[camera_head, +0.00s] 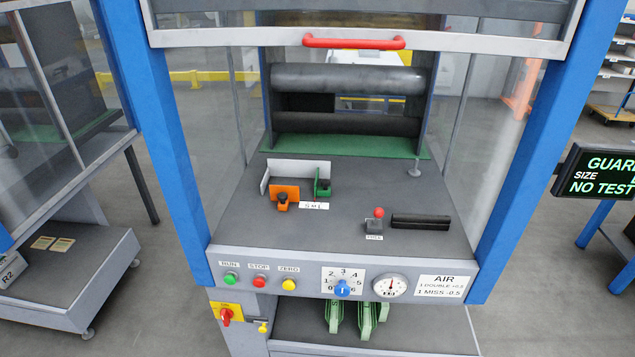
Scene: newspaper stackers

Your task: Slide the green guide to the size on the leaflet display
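The green guide (323,187) is a small block with a dark knob on the grey deck of the machine. It stands at the right end of a low light-grey fence (299,171). A white label (314,206) lettered S M L lies just in front of it; the guide is above the label's middle to right part, its exact letter unclear. Neither gripper shows.
A raised clear guard with a red handle (353,42) hangs above the deck. A red-knobbed lever (376,221) and a black bar (420,221) are at the deck's right. A control panel (312,278) runs along the front. Blue posts (541,130) flank the opening.

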